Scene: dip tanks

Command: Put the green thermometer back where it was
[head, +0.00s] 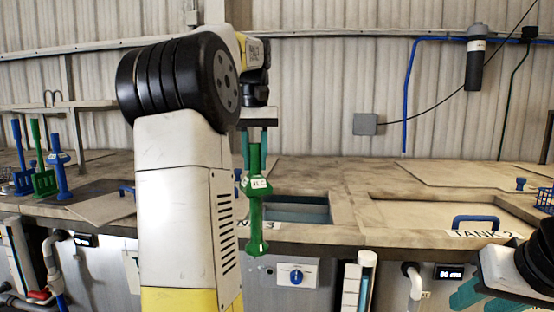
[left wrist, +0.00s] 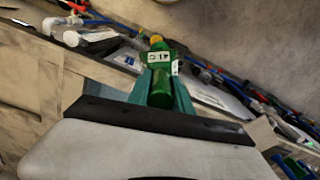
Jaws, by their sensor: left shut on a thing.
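The green thermometer (head: 254,200) hangs upright in the head view, with a pale label on its collar. My left gripper (head: 258,140) is shut on its upper part and holds it in front of the open tank (head: 295,212). In the left wrist view the green thermometer (left wrist: 160,88) sits between the teal fingers of my left gripper (left wrist: 163,92). My own left arm hides part of the bench and part of the tank label. My right gripper (head: 485,296) shows only partly at the lower right, and its jaws are unclear.
A blue-handled lid (head: 476,222) covers the tank labelled TANK 2. At the left stand a blue tool (head: 60,178), a green rack-like tool (head: 42,168) and another blue one (head: 19,165). A blue wire basket (head: 545,200) is at the right edge. The back ledge is mostly clear.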

